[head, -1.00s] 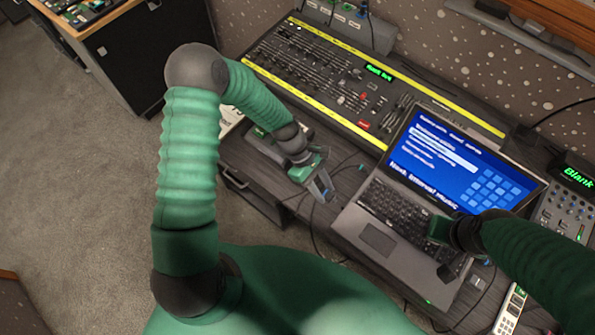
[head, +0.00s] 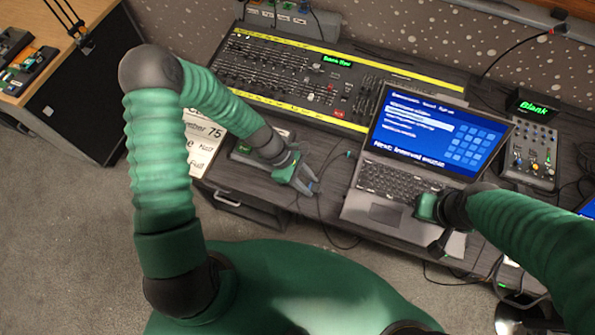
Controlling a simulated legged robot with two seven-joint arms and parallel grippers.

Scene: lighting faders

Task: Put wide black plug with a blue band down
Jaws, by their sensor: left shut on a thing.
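My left gripper (head: 305,187) is over the grey desk, just left of the laptop. It is shut on a small dark plug (head: 314,187), of which a bit of blue shows at the fingertips. The fingers hide most of the plug, and I cannot tell whether it touches the desk. My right gripper (head: 437,244) is above the laptop's front edge, pointing down. Its fingers are too small and dark to tell open from shut.
The open laptop (head: 386,213) is right of the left gripper. A lighting desk with faders (head: 285,75) lies behind it, and a small mixer (head: 531,150) stands at right. Loose cables cross the desk. A printed sheet (head: 203,143) lies at left.

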